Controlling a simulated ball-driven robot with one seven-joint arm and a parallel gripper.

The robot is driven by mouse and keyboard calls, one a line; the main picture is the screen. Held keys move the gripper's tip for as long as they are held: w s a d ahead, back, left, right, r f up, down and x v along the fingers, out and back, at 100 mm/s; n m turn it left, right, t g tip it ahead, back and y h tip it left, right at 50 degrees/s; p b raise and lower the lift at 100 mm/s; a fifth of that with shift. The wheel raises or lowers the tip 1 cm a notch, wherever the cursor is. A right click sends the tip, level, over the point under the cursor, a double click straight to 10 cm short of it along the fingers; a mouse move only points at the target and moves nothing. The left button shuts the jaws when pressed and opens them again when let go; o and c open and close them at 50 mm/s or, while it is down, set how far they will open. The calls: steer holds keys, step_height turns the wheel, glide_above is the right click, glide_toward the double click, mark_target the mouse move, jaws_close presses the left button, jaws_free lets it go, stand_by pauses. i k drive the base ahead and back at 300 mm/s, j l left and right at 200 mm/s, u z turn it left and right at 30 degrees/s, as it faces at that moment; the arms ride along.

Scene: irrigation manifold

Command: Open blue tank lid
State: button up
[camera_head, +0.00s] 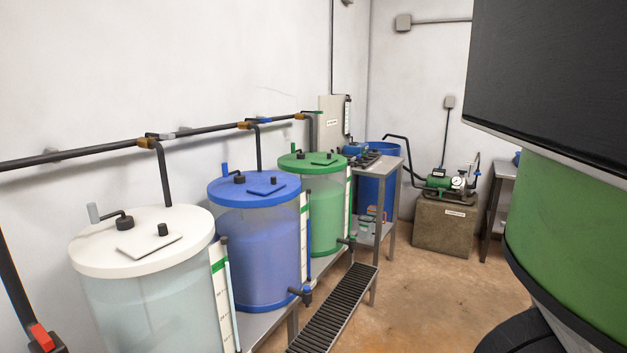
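The blue tank (262,252) stands in the middle of a row of three tanks along the white wall. Its round blue lid (224,191) lies flat on the rim, closed. A small square blue plate (262,190) with a dark knob (274,180) lies flat on the lid. A black fitting (239,179) with a short blue upright tube (224,169) sits beside it toward the left. My gripper is not in view.
A white-lidded tank (150,305) stands nearer on the left and a green tank (328,205) farther right. Black pipe (205,131) runs above them, with a drop (257,150) behind the blue lid. A floor grate (335,308) lies before the tanks. Brown floor (425,300) is clear.

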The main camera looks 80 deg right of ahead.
mark_target(268, 187)
steer(key=z, duration=1.55)
